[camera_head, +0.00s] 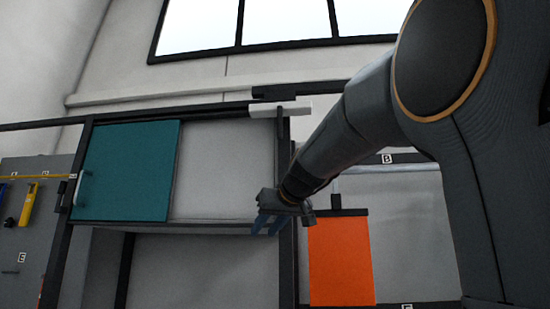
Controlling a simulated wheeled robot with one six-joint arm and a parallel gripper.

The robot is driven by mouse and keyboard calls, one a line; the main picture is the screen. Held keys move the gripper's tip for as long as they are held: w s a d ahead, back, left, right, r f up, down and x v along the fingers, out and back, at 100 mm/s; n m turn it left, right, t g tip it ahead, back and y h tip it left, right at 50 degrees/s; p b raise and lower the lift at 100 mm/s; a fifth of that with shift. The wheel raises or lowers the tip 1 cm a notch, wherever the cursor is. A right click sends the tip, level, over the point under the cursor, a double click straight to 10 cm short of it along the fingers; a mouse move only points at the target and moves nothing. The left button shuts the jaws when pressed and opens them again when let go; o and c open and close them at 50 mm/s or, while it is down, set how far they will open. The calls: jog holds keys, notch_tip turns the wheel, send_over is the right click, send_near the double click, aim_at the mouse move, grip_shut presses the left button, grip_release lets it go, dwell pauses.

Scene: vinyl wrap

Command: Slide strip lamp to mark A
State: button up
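A short white bar (292,109), which looks like the strip lamp, sits at the right end of the dark upper rail (200,110). A dark tab (283,125) hangs below it. A label B (387,158) shows on a dark rail at the right. I cannot make out a mark A; small labels at the far left are too small to read. My gripper (269,226) is below the bar, in front of the cabinet's lower right corner, apart from the bar. Its two bluish fingers point down with a gap between them, and nothing shows between them.
A teal sliding panel (125,170) with a white handle covers the cabinet's left half. An orange panel (340,260) hangs right of my gripper. A grey board (35,230) with a yellow tool (27,204) stands at far left. My arm hides much of the right side.

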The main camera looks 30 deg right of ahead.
aim_at(281, 120)
jog(key=s+r+t+p, duration=0.1)
jog(key=s+r, duration=0.2)
jog(key=r, duration=0.7)
jog(key=s+d+r+t+p, duration=0.1)
jog(key=s+r+t, duration=0.1)
jog(key=r, duration=0.8)
jog(key=s+d+r+t+p, duration=0.1)
jog(key=s+r+t, duration=0.1)
jog(key=r, duration=0.8)
jog(key=shift+s+r+p, duration=0.35)
jog(key=shift+s+r, duration=0.05)
jog(key=shift+s, duration=0.4)
jog(key=shift+w+r, duration=0.15)
jog(key=shift+w, duration=0.05)
jog(key=w+p, duration=0.4)
jog(key=w, duration=0.3)
jog(key=shift+w, duration=0.1)
jog(key=shift+c, duration=0.4)
